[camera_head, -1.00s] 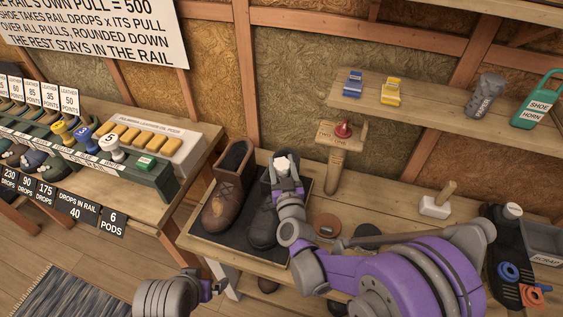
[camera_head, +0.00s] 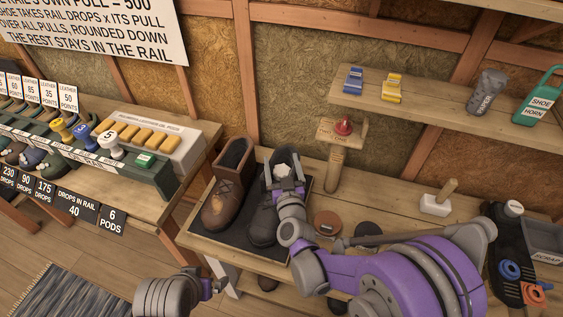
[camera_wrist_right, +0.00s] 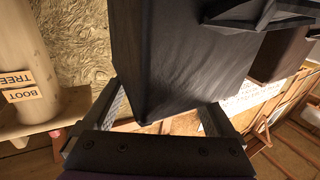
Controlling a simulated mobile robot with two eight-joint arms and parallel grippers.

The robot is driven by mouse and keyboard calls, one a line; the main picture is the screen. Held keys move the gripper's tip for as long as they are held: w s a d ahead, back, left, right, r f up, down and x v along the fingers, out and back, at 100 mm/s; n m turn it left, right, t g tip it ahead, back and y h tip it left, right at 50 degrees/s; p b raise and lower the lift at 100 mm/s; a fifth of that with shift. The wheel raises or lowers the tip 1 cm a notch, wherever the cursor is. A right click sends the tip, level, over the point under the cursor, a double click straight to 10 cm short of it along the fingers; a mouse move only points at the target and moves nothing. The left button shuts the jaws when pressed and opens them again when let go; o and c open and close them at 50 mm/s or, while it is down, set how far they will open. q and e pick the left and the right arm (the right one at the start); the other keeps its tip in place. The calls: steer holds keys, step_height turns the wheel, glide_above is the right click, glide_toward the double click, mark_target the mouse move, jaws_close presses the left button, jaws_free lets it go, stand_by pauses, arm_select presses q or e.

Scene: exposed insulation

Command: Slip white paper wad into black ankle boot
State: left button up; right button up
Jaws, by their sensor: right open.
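The black ankle boot (camera_head: 262,222) stands upright on a dark mat, its shaft partly hidden behind my right gripper. My right gripper (camera_head: 287,184) is open at the boot's shaft, close to the wad. In the right wrist view, the dark boot shaft (camera_wrist_right: 185,60) fills the middle beyond the spread fingers (camera_wrist_right: 163,112), and the wad is not visible. My left gripper (camera_head: 217,287) is low at the bottom left, away from the boots; its jaw opening is unclear.
A brown boot (camera_head: 228,195) stands close left of the black boot on the mat (camera_head: 211,242). A wooden boot tree (camera_head: 336,160) stands behind to the right. A shelf (camera_head: 440,106) hangs above.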

steer(key=s+d+b, duration=0.1)
steer(key=s, duration=0.9)
steer(key=shift+s+d, duration=0.2)
steer(key=shift+d, duration=0.1)
steer(key=s+d+r+m+g+h+p, duration=0.1)
steer(key=s+d+r+g+p, duration=0.1)
steer(key=s+d+g+p, duration=0.2)
steer(key=s+d+r+g+h+p, duration=0.1)
steer(key=s+d+r+g+p, duration=0.1)
steer(key=s+d+g+p, duration=0.3)
steer(key=s+d+g, duration=0.3)
steer(key=s+d, duration=0.4)
steer(key=s, duration=0.3)
steer(key=shift+r+m+h+p, duration=0.3)
steer(key=shift+r+m+h, duration=0.05)
steer(key=shift+m+h, duration=0.05)
